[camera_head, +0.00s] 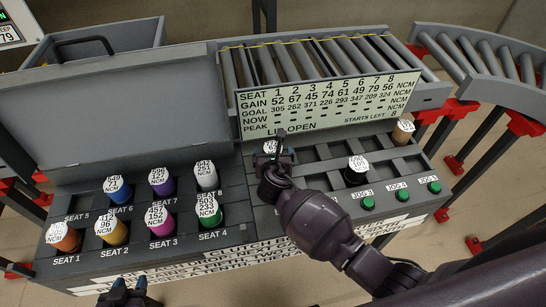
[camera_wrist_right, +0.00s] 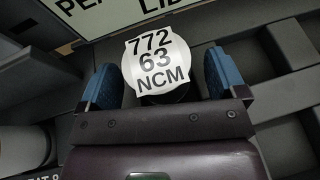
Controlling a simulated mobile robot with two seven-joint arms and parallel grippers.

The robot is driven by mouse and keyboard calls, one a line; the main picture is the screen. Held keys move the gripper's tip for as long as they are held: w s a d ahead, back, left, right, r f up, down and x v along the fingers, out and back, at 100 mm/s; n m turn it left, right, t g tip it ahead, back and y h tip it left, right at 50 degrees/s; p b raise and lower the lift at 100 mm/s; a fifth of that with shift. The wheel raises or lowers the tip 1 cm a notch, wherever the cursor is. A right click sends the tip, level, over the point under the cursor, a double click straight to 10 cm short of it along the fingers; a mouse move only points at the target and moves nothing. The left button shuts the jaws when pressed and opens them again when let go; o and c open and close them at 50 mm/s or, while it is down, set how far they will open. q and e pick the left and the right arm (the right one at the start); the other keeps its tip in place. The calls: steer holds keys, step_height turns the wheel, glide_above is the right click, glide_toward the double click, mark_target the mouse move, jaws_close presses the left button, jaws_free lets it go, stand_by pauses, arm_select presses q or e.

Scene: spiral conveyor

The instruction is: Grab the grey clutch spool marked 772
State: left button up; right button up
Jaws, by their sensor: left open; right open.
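The spool marked 772 (camera_wrist_right: 155,62) shows its round white label, "772 63 NCM", in the right wrist view. Its body is mostly hidden and looks dark, so I cannot confirm grey. My right gripper (camera_wrist_right: 161,78) is open, with one blue finger on each side of the spool; I cannot tell whether they touch it. In the head view the spool's label (camera_head: 272,146) shows just beyond my right gripper (camera_head: 271,162), which covers the rest of it. My left gripper (camera_head: 129,286) is open and empty at the bottom edge of the head view, in front of the seat rack.
Several coloured spools stand in the left rack, including green (camera_head: 209,212) and magenta (camera_head: 160,222). A black spool (camera_head: 356,173) and a tan spool (camera_head: 403,131) stand in the right tray. A sign board (camera_head: 330,103) rises behind; green buttons (camera_head: 401,195) line the front.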

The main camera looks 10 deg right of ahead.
steer(key=shift+c, duration=0.4)
steer(key=shift+r, duration=0.1)
steer(key=c, duration=1.1)
